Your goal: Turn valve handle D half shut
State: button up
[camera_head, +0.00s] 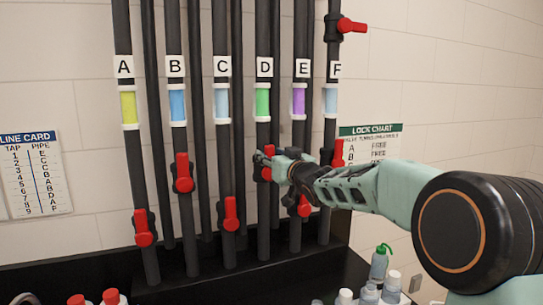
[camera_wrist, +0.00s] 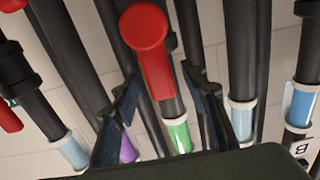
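Valve handle D (camera_head: 269,150) is red and sits on the dark pipe with the green band (camera_head: 262,101) under label D (camera_head: 264,67). In the head view my gripper covers part of it. In the wrist view the handle (camera_wrist: 147,30) lies roughly along its pipe, with its free end towards the green band (camera_wrist: 178,136). My gripper (camera_head: 277,165) is at the handle. Its two dark fingers (camera_wrist: 160,78) are apart, one on each side of the handle's free end, with gaps visible. I cannot tell whether either finger touches it.
Other red handles sit on neighbouring pipes, including B (camera_head: 183,172), C (camera_head: 230,213) and E (camera_head: 303,206). Handle F (camera_head: 338,153) is close to my arm. Bottles (camera_head: 379,262) stand below at the right. A line card (camera_head: 34,172) and lock chart (camera_head: 370,142) hang on the wall.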

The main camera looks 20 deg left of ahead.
grip_shut()
jog(key=shift+a+b, duration=0.1)
jog(key=shift+b, duration=0.3)
jog(key=shift+s+a+f+n+b, duration=0.35)
jog(key=shift+a+n+b, duration=0.2)
jog(key=shift+n+b, duration=0.95)
jog(key=shift+s+a+f+n+b, duration=0.25)
jog(key=shift+s+a+n+b, duration=0.25)
jog(key=shift+n+b, duration=0.95)
jog(key=shift+s+a+f+n+b, duration=0.35)
jog(key=shift+a+n+b, duration=0.2)
jog(key=shift+n+b, duration=0.95)
jog(key=shift+s, duration=0.1)
jog(key=shift+o, duration=0.3)
grip_release()
